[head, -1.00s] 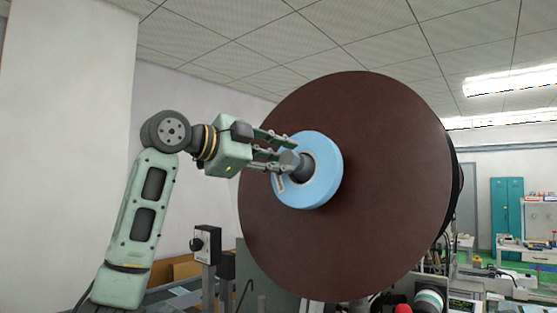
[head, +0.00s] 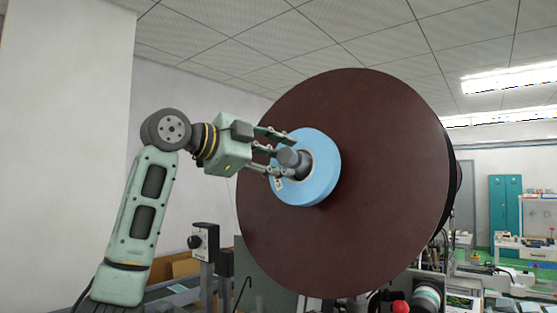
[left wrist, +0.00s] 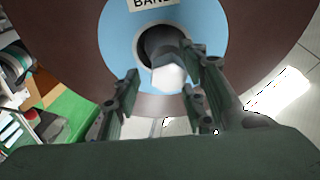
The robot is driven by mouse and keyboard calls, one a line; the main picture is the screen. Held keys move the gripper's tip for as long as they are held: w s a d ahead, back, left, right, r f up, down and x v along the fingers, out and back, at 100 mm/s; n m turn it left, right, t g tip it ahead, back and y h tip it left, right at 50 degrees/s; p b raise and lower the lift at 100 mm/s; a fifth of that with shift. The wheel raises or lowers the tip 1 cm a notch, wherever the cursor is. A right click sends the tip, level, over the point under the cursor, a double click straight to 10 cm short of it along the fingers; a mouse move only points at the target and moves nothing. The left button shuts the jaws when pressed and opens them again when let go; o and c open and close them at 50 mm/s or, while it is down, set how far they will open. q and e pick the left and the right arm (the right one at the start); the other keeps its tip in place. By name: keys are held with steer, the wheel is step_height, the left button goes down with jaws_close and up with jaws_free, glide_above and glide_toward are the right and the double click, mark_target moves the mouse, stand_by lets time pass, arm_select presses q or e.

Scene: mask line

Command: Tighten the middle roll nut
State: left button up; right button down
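The middle roll is a large dark brown disc (head: 390,150) with a light blue hub (head: 325,170). The roll nut (head: 290,157) is a dark grey knob at the hub's centre; in the left wrist view the nut (left wrist: 168,72) shows a pale end face. My left gripper (head: 281,151) is at the nut with its fingers pointing at the hub. In the left wrist view its fingers (left wrist: 165,88) are spread apart, one on each side of the nut, with visible gaps. Whether the fingertips reach fully around it is unclear. My right gripper is not in view.
A grey post with a black knob (head: 201,243) stands below my left arm. Machine parts, including a red button (head: 400,307), lie below the roll. A teal cabinet (head: 505,205) and a workbench (head: 530,250) are farther back on the right. A white pillar (head: 65,130) stands at left.

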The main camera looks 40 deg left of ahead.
arm_select(q)
steer(key=v, duration=1.2)
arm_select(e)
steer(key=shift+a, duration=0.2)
